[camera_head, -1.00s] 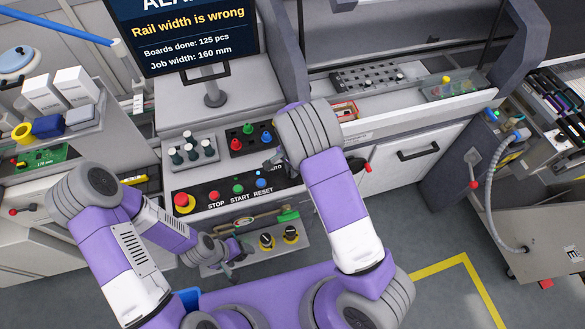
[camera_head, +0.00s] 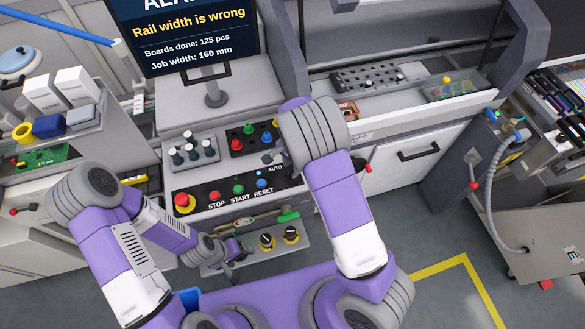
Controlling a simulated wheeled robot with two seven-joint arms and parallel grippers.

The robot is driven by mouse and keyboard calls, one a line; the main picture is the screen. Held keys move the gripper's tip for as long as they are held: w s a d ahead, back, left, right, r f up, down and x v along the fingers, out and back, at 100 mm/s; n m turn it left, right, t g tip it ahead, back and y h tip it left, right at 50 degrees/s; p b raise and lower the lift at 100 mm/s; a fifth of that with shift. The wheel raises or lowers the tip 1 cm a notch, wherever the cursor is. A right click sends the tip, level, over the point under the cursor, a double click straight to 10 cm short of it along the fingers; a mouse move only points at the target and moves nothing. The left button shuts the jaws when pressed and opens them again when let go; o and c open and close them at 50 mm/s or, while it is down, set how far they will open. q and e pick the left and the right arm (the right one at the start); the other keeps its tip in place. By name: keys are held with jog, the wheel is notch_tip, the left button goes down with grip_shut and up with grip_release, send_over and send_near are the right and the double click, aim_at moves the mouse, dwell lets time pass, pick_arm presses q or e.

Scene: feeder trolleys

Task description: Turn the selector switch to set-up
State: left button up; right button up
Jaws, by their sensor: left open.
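The selector switch itself cannot be made out. The "AUTO" label (camera_head: 275,169) shows at the right end of the black button panel (camera_head: 204,192), and the area right of it is covered by my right arm. My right gripper (camera_head: 270,158) shows only as small dark parts beside the wrist, just above that label. Its jaw state and any contact are hidden. My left gripper (camera_head: 238,256) is open, low in front of the machine and left of two black knobs with yellow rings (camera_head: 266,240).
The panel has a red stop knob (camera_head: 184,203) and STOP, START and RESET buttons. The screen (camera_head: 195,35) reads "Rail width is wrong".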

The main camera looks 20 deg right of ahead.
aim_at(292, 171)
notch_tip(292, 171, up, 4)
jog(key=shift+r, duration=0.15)
dwell(0.6)
